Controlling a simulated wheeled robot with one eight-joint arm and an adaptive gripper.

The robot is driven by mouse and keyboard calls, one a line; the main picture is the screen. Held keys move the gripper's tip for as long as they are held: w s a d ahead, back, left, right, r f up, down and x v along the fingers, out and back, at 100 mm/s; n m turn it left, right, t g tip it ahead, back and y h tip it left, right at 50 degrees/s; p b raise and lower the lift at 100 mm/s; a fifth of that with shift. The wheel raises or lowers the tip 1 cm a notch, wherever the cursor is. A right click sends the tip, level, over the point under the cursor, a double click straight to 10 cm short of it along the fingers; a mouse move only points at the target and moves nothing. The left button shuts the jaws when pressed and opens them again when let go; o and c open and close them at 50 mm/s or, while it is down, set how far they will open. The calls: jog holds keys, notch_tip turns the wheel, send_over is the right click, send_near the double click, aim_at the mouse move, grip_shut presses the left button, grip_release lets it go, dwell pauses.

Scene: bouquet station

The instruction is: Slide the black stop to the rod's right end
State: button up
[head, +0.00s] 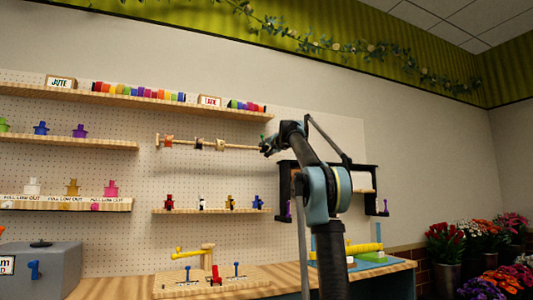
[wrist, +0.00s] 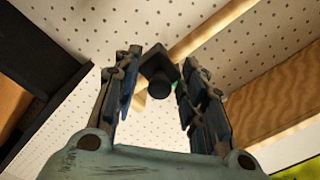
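The wooden rod (head: 240,147) runs level in front of the pegboard, and its right end is hidden by my gripper. My gripper (head: 266,147) is at that end. In the wrist view the rod (wrist: 207,31) runs from the upper right to a black piece, which looks like the black stop (wrist: 162,70). That piece sits between the two fingers of my gripper (wrist: 162,98). The fingers stand apart, with a gap visible on the left; I cannot tell whether the right finger touches it. A small tan part shows below it.
Several small spools, one orange (head: 168,142), sit on the rod's left part. A shelf with small coloured figures (head: 212,211) is below, and a shelf of ribbon rolls (head: 140,92) above. A black bracket frame (head: 284,192) stands close right of my gripper.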

jog(key=v, duration=1.2)
dwell(0.4)
dwell(0.4)
jog(key=s+a+f+n+g+y, duration=0.1)
jog(key=s+a+f+n+g, duration=0.15)
jog(key=s+f, duration=0.65)
jog(key=s+a+f+n+g, duration=0.25)
jog(key=s+f, duration=0.35)
jog(key=f, duration=0.8)
jog(key=s+a+f+n+g+y, duration=0.1)
jog(key=s+a+f+n+g, duration=0.15)
jog(key=s+f, duration=0.65)
jog(key=s+d+f+g+h, duration=0.2)
jog(key=s+d+f, duration=0.2)
jog(key=s+f, duration=0.5)
jog(key=s+d+f+g+h, duration=0.3)
jog(key=s+f, duration=0.7)
jog(key=f, duration=1.1)
jog(key=s+d+f+g+h, duration=0.2)
jog(key=s+d+f, duration=0.4)
jog(key=s+f, duration=0.4)
notch_tip(320, 180, down, 6)
jog(key=shift+r+h, duration=0.15)
jog(key=shift+h, duration=0.15)
